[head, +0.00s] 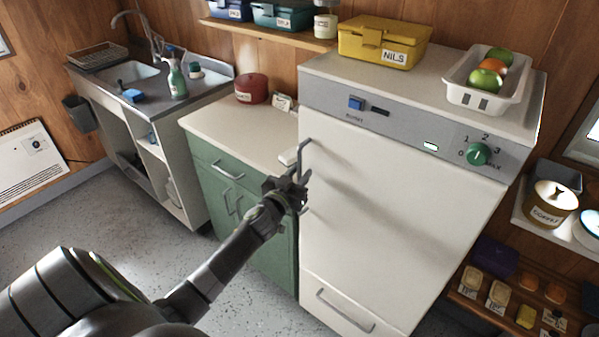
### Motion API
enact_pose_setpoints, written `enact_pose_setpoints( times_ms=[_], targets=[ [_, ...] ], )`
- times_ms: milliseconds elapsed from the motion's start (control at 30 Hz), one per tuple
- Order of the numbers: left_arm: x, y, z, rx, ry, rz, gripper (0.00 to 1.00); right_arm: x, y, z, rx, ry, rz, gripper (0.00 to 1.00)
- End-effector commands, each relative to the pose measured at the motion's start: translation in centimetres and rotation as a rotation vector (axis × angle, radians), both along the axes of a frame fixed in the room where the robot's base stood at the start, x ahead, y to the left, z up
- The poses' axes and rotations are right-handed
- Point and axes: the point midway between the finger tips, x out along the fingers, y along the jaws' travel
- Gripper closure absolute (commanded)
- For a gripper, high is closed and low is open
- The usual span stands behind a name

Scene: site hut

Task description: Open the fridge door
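The fridge (400,200) is a white appliance with a grey control strip across its upper front. Its large white door looks closed, flush with the body. A grey upright bar handle (303,153) sits at the door's left edge. My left gripper (296,184) is at this handle, with its fingers overlapping the handle's middle and lower part in the head view. The fingers are small and dark there, so I cannot tell whether they are closed on the bar. My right gripper is not in view.
A green cabinet (225,190) with a pale worktop adjoins the fridge on the left. A yellow box (383,42) and a white basket of fruit (487,80) stand on the fridge. A shelf of small tubs (500,292) is at the right. Speckled floor is free at the left.

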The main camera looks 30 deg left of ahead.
Motion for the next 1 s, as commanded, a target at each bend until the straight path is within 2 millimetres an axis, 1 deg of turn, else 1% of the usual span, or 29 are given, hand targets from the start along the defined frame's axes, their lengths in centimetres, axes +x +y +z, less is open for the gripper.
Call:
enact_pose_setpoints(
  times_ms=[133, 367, 467, 600, 1000],
  targets=[
    [0.51, 0.04, 0.00, 0.000, 0.000, -0.001, 0.71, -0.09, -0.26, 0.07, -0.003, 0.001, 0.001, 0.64],
    [0.54, 0.05, -0.01, 0.000, 0.000, 0.000, 0.71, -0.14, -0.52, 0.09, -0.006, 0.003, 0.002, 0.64],
    [0.53, 0.05, -0.01, 0.000, 0.000, 0.000, 0.81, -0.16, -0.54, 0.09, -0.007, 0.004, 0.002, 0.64],
    [0.52, 0.05, -0.01, 0.000, 0.000, 0.000, 0.99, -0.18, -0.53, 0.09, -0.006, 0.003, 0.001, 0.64],
    [0.43, -0.02, -0.06, -0.001, 0.001, 0.002, 1.00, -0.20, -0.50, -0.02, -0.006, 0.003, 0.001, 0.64]
  ],
)
